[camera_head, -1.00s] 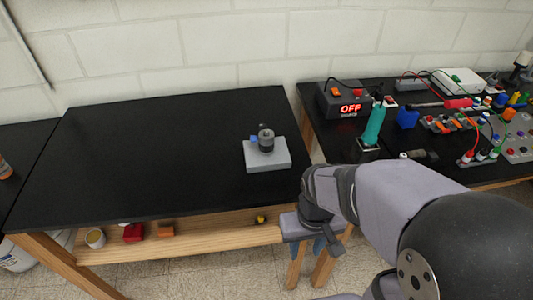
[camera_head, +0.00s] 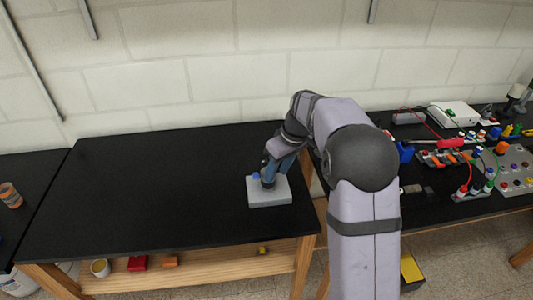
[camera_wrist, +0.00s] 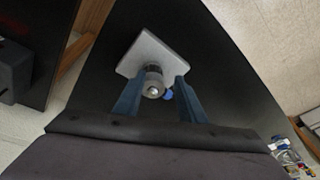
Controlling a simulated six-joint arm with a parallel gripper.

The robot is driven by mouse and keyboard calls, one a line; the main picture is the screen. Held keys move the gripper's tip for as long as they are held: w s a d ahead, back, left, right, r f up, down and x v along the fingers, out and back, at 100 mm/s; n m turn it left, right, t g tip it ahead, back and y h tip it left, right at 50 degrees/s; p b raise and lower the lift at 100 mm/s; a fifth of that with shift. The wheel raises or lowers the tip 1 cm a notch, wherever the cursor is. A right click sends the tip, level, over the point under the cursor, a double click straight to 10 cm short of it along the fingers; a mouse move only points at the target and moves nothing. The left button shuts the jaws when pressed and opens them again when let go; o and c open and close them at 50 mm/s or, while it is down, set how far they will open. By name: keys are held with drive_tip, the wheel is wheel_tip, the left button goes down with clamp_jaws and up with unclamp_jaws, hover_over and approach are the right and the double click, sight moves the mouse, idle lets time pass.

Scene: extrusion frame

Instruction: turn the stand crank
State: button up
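The stand is a light grey block base (camera_head: 270,199) near the right edge of the black table. It also shows in the wrist view (camera_wrist: 158,50). A grey cylindrical crank hub (camera_wrist: 153,83) stands on it, with a small blue knob (camera_wrist: 168,97) at its side. The knob also shows in the head view (camera_head: 256,176). My gripper (camera_wrist: 161,74) is over the stand. Its two blue fingers are spread apart, one on each side of the hub and knob, with a clear gap on the right. In the head view the fingers (camera_head: 272,168) hide most of the hub.
The black tabletop (camera_head: 140,190) left of the stand is clear. A shelf below holds a red block (camera_head: 138,263) and other small items. The bench to the right carries wired electrical gear, including a white box (camera_head: 452,114). A block wall stands behind.

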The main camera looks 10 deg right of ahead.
sight(265, 161)
drive_tip(key=w+n+t+y, duration=0.1)
drive_tip(key=w+n, duration=0.2)
drive_tip(key=w, duration=0.7)
drive_tip(key=shift+p+x, duration=2.1)
drive_tip(key=shift+x, duration=1.05)
clamp_jaws()
